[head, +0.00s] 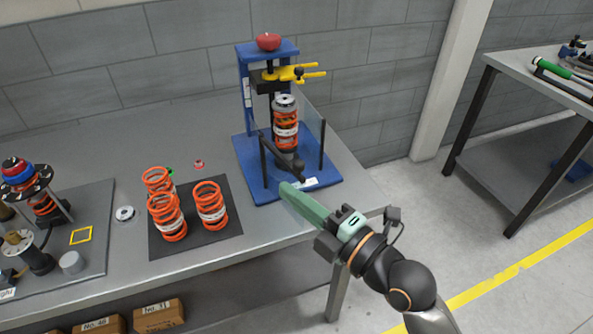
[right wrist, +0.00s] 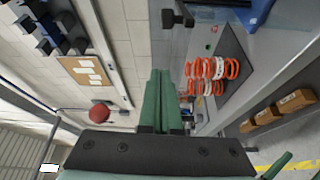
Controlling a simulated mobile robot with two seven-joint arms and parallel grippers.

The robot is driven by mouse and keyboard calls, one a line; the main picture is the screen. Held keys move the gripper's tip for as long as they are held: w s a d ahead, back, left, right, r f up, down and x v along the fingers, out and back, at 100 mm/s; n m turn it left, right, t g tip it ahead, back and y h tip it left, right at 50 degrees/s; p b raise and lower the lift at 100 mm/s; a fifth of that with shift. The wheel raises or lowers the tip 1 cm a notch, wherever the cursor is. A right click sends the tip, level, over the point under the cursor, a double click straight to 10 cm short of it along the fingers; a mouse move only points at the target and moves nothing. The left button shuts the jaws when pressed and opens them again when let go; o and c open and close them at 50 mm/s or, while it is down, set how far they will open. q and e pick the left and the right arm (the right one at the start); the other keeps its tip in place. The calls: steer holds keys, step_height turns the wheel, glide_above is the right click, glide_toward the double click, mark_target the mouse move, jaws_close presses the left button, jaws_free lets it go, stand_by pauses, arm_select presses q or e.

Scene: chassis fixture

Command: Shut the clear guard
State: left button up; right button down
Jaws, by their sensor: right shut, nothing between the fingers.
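The blue press (head: 243,70) stands at the table's right end, with a red knob on top and an orange spring unit (head: 286,130) upright inside. The clear guard (head: 313,135) is a thin see-through panel at the press's front right, between dark upright posts. Its outline is faint, and I cannot tell its exact angle. My right gripper (head: 285,188) has its green fingers shut and empty, with the tips at the front edge of the blue base, below a black part (head: 291,163). I cannot tell if they touch anything. The shut fingers also show in the right wrist view (right wrist: 160,98). My left gripper is not in view.
Several orange springs (head: 210,206) stand on a black mat (head: 190,244) left of the press. A grey board with fixtures (head: 92,225) lies farther left. Cardboard boxes (head: 158,315) sit under the table. A second bench (head: 520,62) is at right, with open floor between.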

mark_target(295, 176)
steer(key=x, duration=0.5)
steer(key=shift+w+d+f+p, duration=0.1)
steer(key=shift+w+d+p, duration=0.25)
steer(key=shift+d, duration=0.6)
steer(key=shift+w+d+f+p, duration=0.15)
steer(key=shift+w+d, duration=0.25)
steer(key=shift+d, duration=0.6)
